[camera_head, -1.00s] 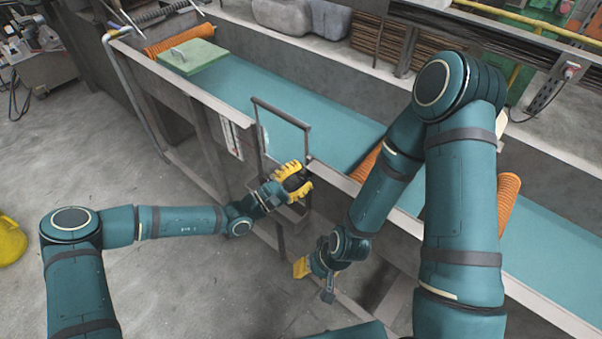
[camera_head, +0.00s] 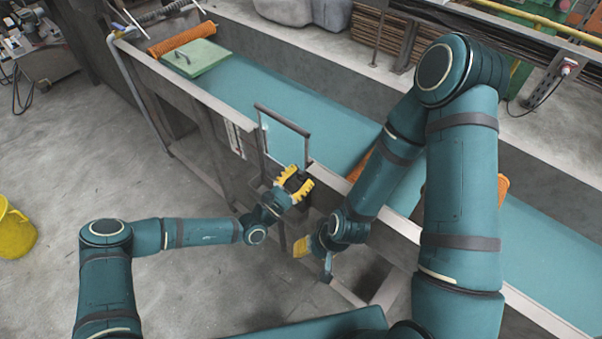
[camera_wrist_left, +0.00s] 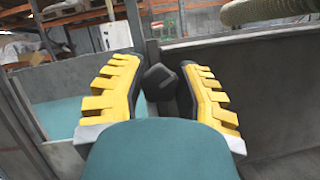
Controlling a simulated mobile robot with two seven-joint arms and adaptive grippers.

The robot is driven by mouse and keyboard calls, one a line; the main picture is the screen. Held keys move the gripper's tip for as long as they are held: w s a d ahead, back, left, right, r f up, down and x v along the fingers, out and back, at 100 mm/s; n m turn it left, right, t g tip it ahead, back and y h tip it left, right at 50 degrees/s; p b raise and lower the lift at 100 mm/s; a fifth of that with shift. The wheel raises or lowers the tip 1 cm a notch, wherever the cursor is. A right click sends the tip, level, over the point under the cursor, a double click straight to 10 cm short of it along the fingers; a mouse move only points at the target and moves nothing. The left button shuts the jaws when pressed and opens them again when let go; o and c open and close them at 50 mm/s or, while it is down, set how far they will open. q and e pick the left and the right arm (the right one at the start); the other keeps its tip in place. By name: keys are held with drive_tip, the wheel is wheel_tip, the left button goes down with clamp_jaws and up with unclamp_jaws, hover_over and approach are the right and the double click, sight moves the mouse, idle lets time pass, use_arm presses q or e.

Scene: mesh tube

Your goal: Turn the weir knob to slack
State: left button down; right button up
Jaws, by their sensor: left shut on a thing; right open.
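A dark, faceted weir knob (camera_wrist_left: 160,82) sits between the yellow fingers of my left gripper in the left wrist view, in front of an upright metal post. My left gripper (camera_head: 294,184) is shut on the knob at the near side of the flume, below the upright metal frame (camera_head: 284,119). In the head view the fingers mostly hide the knob, and no mark of its setting can be read. My right gripper (camera_head: 314,256) is open and empty, lower and to the right of the left one, beside the flume's supports.
The long flume has a teal bed (camera_head: 335,130) and a grey near wall. A green board (camera_head: 197,58) and an orange mesh tube (camera_head: 181,39) lie at its far end. A yellow bucket (camera_head: 14,232) stands on the floor at left. The floor between is clear.

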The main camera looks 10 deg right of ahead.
use_arm(q)
drive_tip(key=shift+r, duration=0.1)
idle(0.3)
drive_tip(key=c, duration=0.6)
unclamp_jaws()
drive_tip(key=shift+d, duration=0.1)
drive_tip(key=v, duration=1.2)
